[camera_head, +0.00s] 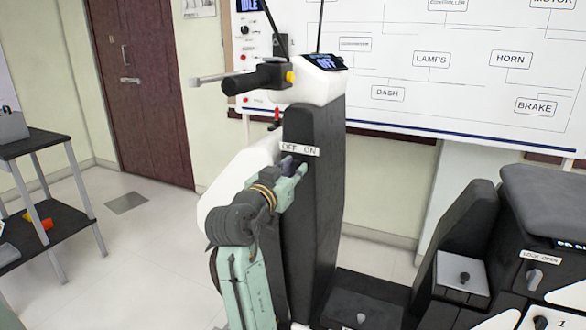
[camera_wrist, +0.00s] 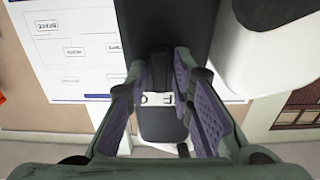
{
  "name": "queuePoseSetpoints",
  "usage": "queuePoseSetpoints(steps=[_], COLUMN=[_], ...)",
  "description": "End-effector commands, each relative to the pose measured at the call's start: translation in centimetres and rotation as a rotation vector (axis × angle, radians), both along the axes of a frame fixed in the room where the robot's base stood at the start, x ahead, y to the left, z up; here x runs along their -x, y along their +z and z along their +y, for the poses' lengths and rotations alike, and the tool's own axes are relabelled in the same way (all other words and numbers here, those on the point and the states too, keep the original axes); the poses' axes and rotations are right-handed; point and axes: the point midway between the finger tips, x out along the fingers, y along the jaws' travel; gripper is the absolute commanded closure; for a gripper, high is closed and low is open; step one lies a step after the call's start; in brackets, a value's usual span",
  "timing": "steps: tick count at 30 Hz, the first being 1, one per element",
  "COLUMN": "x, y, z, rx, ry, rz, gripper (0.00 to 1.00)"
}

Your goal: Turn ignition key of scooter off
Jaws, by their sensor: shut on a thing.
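The scooter's dark front column (camera_head: 318,190) stands in the middle of the head view, with a white label (camera_head: 300,150) reading OFF and ON. My gripper (camera_head: 292,168) is at the column just below this label, shut on the ignition key. The key is hidden by the fingers in the head view. In the wrist view, my gripper (camera_wrist: 160,75) has its purple-padded fingers on both sides of a dark piece, and the label (camera_wrist: 158,99) shows partly between them. I cannot tell the key's angle.
The handlebar (camera_head: 262,78) and a small lit display (camera_head: 325,62) are above the column. The scooter's seat (camera_head: 545,190) is at the right. A wall board (camera_head: 440,80) is behind, and a dark shelf cart (camera_head: 40,145) stands at the left. Floor is clear between the cart and scooter.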

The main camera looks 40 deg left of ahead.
Motion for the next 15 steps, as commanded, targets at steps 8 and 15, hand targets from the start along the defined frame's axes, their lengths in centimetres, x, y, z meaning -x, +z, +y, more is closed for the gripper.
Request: queuePoseSetpoints(steps=[8,15], x=[0.02,0.02], y=[-0.04,-0.03], z=[0.01,0.01], rx=[0.018,0.017], ry=[0.000,0.000], rz=[-0.003,-0.003], gripper=[1.00,0.78])
